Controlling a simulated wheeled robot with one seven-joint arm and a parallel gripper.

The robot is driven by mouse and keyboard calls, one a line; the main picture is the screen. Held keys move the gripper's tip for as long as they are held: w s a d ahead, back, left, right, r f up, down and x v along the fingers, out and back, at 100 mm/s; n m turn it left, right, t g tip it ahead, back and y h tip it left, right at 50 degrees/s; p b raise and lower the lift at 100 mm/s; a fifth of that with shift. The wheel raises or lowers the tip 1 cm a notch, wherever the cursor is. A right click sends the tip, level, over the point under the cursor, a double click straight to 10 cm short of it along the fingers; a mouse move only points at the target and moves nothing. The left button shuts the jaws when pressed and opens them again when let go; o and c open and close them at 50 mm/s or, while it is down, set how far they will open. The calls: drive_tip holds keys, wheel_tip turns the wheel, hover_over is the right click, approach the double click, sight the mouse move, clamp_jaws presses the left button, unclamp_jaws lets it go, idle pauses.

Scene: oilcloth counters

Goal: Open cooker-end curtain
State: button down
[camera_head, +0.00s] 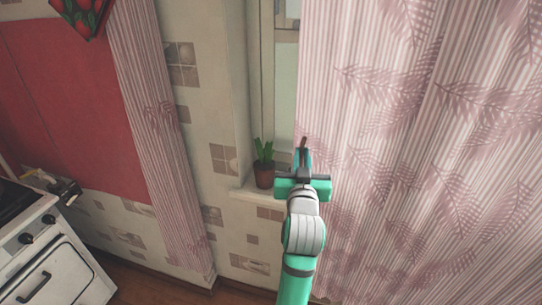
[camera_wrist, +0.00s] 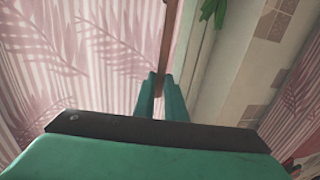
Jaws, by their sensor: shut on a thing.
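A narrow pink striped curtain with leaf prints (camera_head: 160,120) hangs at the left, beside the cooker. A wide curtain of the same cloth (camera_head: 420,130) covers the right of the picture; it also fills the left of the wrist view (camera_wrist: 70,50). My gripper (camera_head: 303,158) is at the left edge of the wide curtain, in front of the window. In the wrist view its fingers (camera_wrist: 162,85) are shut on a thin brown upright rod (camera_wrist: 168,45) at that edge. The rod's tip shows above the fingers in the head view. How it joins the cloth is hidden.
A potted cactus (camera_head: 264,166) stands on the windowsill (camera_head: 245,191) just left of my gripper. Part of the window (camera_head: 285,85) is bare. A white cooker (camera_head: 55,265) stands at lower left, beneath a red wall panel (camera_head: 75,110).

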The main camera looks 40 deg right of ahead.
drive_tip(key=s+d, duration=0.3)
drive_tip(key=s, duration=0.2)
drive_tip(key=s+d, duration=0.4)
drive_tip(key=s, duration=0.1)
drive_tip(key=s+d, duration=0.4)
drive_tip(key=s, duration=0.1)
drive_tip(key=shift+d+f, duration=0.15)
drive_tip(key=shift+d, duration=0.1)
drive_tip(key=c, duration=1.8)
unclamp_jaws()
drive_tip(key=shift+w, duration=0.1)
drive_tip(key=shift+a, duration=0.1)
drive_tip(key=v, duration=1)
drive_tip(key=shift+s+a, duration=0.2)
drive_tip(key=shift+s, duration=0.1)
